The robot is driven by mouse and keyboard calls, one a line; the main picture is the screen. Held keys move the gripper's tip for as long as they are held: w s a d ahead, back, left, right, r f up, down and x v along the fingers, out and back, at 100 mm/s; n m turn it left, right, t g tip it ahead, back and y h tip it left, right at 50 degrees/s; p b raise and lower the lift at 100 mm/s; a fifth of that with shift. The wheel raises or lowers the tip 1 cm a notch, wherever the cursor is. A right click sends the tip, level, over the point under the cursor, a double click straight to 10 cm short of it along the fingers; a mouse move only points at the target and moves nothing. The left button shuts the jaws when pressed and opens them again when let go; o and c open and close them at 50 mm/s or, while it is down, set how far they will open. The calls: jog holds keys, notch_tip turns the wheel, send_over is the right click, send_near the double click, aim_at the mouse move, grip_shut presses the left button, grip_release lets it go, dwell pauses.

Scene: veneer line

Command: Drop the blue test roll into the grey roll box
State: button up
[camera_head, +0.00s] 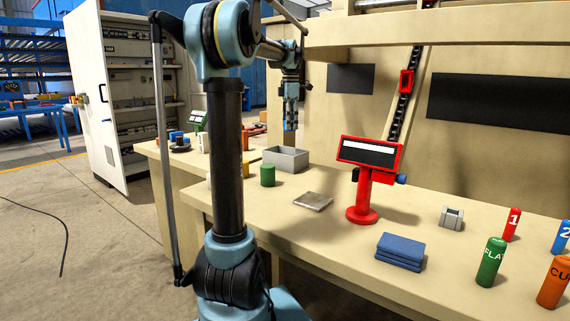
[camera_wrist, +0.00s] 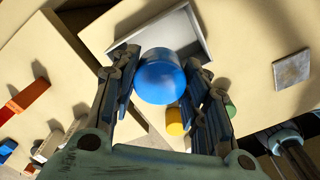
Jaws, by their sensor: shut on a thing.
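The blue test roll (camera_wrist: 160,78) is held between the two fingers of my gripper (camera_wrist: 160,88) in the wrist view. In the head view the roll (camera_head: 290,126) shows as a small blue end below my gripper (camera_head: 291,112). The grey roll box (camera_head: 290,163) is an open-topped box near the bench's far left end. My gripper and the roll hang in the air above it in the head view. In the wrist view the box (camera_wrist: 198,30) lies beyond the roll, which covers part of its near side. The inside that shows looks empty.
A green cylinder (camera_head: 267,175) stands just in front of the box, with a yellow cylinder (camera_wrist: 175,122) near it. A metal plate (camera_head: 313,201) lies flat to the right. A red display stand (camera_head: 362,214) rises farther right. A second bench (camera_head: 162,160) stands behind.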

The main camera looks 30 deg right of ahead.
jog(key=shift+f, duration=2.15)
jog(key=o, duration=1.3)
notch_tip(320, 180, up, 12)
